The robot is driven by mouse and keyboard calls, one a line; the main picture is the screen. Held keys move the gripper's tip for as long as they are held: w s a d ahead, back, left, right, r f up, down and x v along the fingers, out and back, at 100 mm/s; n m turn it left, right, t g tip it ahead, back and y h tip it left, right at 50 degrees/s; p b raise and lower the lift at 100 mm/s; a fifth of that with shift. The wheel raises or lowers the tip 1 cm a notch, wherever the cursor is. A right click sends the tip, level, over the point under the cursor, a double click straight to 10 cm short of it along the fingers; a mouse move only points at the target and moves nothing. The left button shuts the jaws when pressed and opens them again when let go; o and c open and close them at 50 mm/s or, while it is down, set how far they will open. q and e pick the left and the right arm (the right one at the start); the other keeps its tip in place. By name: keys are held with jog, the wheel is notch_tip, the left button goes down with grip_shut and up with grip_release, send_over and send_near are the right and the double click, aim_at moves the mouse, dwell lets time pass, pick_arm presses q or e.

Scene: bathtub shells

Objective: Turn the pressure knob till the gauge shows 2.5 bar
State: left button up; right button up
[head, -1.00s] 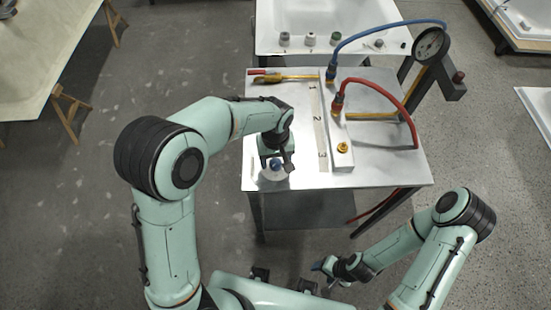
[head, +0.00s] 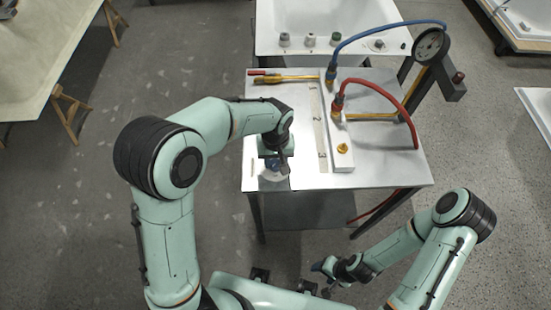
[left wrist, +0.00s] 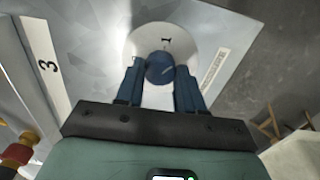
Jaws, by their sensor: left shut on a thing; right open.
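The pressure knob is the small blue round knob (left wrist: 160,68) on a white dial disc (left wrist: 195,45) in the left wrist view; a "1" shows on the disc. In the head view the disc (head: 268,177) lies at the table's front left corner, and my gripper largely hides the knob. My left gripper (head: 275,165) is shut on the knob, one blue finger on each side (left wrist: 160,78). The round gauge (head: 430,43) stands on a post at the right; its reading is too small to tell. My right gripper (head: 322,278) is open and empty, in front of the table.
The metal table (head: 380,165) carries a white manifold block (head: 342,155) with blue (head: 375,27) and red (head: 395,95) hoses. A number strip (head: 319,130) and a yellow-and-red tool (head: 285,78) lie left of it. A white tub (head: 290,15) stands behind.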

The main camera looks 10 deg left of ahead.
aim_at(276, 163)
pick_arm(q)
jog(key=m, duration=1)
pick_arm(e)
jog(key=shift+w+r, duration=0.15)
jog(key=shift+r, duration=0.05)
pick_arm(q)
jog(key=shift+m, duration=0.4)
jog(key=o, duration=1)
jog(key=shift+o, duration=0.2)
notch_tip(276, 163, up, 14)
jog(key=p, duration=0.1)
jog(key=shift+f+p, duration=0.25)
jog(key=shift+p, duration=0.05)
pick_arm(e)
jog(key=shift+w+r, duration=0.65)
jog(key=shift+r, duration=0.2)
